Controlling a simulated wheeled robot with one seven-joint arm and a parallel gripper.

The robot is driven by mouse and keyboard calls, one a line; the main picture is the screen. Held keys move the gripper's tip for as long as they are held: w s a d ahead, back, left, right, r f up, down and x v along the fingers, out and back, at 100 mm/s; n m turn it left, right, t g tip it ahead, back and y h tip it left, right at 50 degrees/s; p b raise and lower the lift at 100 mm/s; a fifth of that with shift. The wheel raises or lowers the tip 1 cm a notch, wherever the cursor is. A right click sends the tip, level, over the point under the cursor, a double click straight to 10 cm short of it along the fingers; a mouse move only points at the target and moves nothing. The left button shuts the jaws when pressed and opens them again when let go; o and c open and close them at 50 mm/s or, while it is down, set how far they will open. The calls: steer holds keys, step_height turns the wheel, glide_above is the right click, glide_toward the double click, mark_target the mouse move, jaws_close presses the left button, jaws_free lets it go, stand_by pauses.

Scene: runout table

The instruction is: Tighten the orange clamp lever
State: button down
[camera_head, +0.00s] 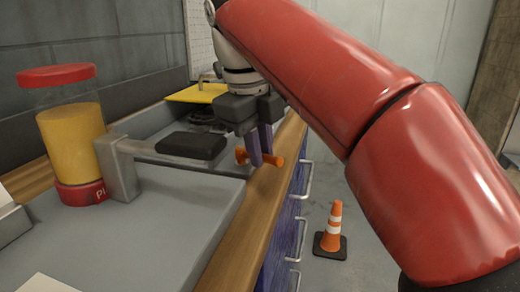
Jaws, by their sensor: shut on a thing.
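The orange clamp lever (242,155) shows near the right edge of the grey table surface, partly hidden behind the fingers of my gripper (260,160). Orange parts stick out to the left and right of the purple-grey fingers. My gripper points down from above and is shut on the lever. The clamp body under the lever cannot be made out clearly. A grey bracket (118,168) with a flat bar running right stands to the left of the lever.
A black pad (190,146) lies beside the bar. A jar with yellow contents (72,140) and red lid stands at left. A yellow item (197,93) lies behind. Wooden edging (222,262) borders the table. A traffic cone (333,232) stands on the floor at right.

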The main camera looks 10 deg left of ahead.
steer(key=shift+s+a+m, duration=0.15)
steer(key=shift+s+m, duration=0.05)
steer(key=shift+m, duration=0.2)
steer(key=c, duration=1.4)
jaws_free()
